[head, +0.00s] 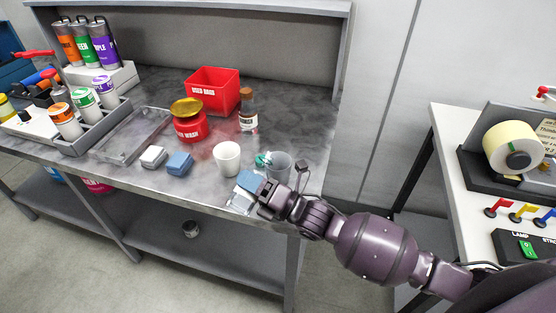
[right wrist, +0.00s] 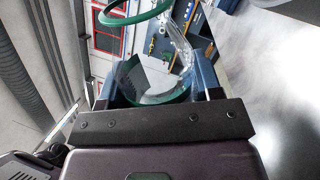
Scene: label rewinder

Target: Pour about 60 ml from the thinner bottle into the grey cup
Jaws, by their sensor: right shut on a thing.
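My right gripper (head: 250,182) is shut on a clear bottle (head: 240,203) with green trim, at the front right edge of the bench. In the right wrist view the clear, green-rimmed bottle (right wrist: 160,80) is between the blue fingers. I cannot read a label on it or tell its level. My left gripper is not in view.
A brown-capped labelled bottle (head: 248,112), a red wash can (head: 189,122) and a red bin (head: 212,90) stand behind. Blue (head: 179,164) and white (head: 153,157) blocks lie left. A label machine (head: 512,150) stands on the right table.

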